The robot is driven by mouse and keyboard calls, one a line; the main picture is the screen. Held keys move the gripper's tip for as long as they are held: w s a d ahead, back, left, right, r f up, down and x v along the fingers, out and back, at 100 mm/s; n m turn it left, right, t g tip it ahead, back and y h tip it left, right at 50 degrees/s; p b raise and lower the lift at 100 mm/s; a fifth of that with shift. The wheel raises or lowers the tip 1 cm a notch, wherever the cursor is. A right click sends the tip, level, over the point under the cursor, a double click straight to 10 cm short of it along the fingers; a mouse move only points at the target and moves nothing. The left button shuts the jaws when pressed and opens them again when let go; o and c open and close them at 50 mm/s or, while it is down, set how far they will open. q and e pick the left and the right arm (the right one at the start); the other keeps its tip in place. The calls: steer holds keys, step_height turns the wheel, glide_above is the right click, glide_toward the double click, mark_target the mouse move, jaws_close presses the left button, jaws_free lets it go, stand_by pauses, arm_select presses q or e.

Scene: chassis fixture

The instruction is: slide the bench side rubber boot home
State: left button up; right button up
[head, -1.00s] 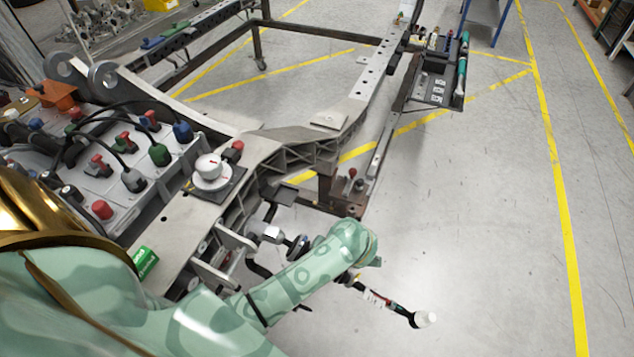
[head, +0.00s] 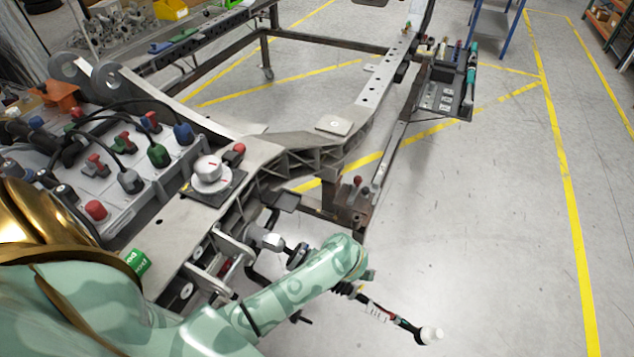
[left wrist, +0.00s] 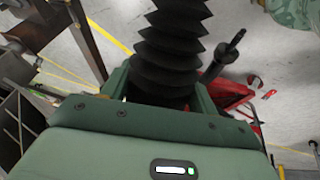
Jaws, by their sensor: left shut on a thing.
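A black ribbed rubber boot (left wrist: 172,40) fills the upper middle of the left wrist view. My left gripper (left wrist: 160,95) is shut on its near end, with a green finger on each side. In the head view my left arm reaches in from the lower left, and its wrist covers the gripper and most of the boot. Whether the boot is fully seated cannot be told. My right gripper is not in view.
The grey chassis frame (head: 280,142) runs beside the arm, with a white round knob (head: 208,170) and a green box (head: 137,262) on it. A black tool tray (head: 443,95) hangs at the upper right. The floor to the right is clear.

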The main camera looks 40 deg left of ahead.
mark_target(290, 251)
arm_select(q)
steer(key=a+r+p, duration=0.1)
steer(key=a, duration=0.1)
steer(key=s+a+r+p, duration=0.1)
steer(key=a+p, duration=0.1)
steer(key=a+r+p, duration=0.1)
steer(key=a, duration=0.1)
steer(key=shift+s+a+r+p, duration=0.25)
steer(key=shift+s+a+p, duration=0.05)
steer(key=shift+p, duration=0.1)
steer(key=shift+a, duration=0.15)
steer(key=shift+f, duration=0.1)
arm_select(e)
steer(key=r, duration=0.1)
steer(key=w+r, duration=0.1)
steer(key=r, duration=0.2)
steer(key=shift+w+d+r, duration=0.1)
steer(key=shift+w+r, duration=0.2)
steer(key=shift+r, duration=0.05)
arm_select(q)
steer(key=o, duration=1.4)
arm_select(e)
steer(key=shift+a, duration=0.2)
